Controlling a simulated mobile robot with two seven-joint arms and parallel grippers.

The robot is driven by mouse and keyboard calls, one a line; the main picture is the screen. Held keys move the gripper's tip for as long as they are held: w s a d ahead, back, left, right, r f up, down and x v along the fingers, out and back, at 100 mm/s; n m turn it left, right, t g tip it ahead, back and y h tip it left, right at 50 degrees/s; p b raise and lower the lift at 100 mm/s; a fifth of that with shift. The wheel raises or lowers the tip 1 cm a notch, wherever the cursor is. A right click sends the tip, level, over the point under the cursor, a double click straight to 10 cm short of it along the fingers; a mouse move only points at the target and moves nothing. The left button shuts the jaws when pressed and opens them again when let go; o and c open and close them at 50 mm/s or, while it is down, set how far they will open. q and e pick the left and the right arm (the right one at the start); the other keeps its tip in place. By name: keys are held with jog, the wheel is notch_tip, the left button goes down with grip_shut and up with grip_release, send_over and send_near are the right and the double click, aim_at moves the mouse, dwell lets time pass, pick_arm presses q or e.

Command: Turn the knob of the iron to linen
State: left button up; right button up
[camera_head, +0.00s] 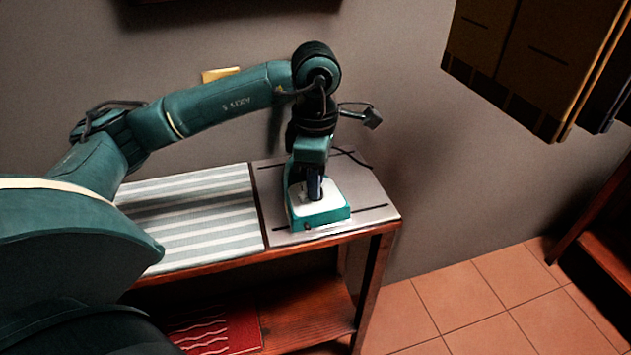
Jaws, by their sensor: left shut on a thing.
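The iron (333,214), teal and white, sits on the grey metal plate (373,195) at the right end of the striped ironing table. My left arm comes in from the left, and its hand points down over the iron. My left gripper (315,193) has its dark fingers low at the white top of the iron, shut on the iron's knob. The knob is small and hidden by the fingers, so its setting cannot be read. My right gripper is not in view.
A striped cloth top (205,212) covers the table left of the plate. A red patterned cloth (225,325) lies on the lower wooden shelf (310,318). A dark cabinet (535,60) hangs at upper right. The tiled floor (470,295) right of the table is clear.

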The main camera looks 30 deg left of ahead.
pick_arm(q)
jog(key=shift+m, duration=0.3)
dwell(0.4)
jog(key=o, duration=1)
notch_tip(320, 180, up, 13)
jog(key=p, duration=0.2)
jog(key=shift+r, duration=0.1)
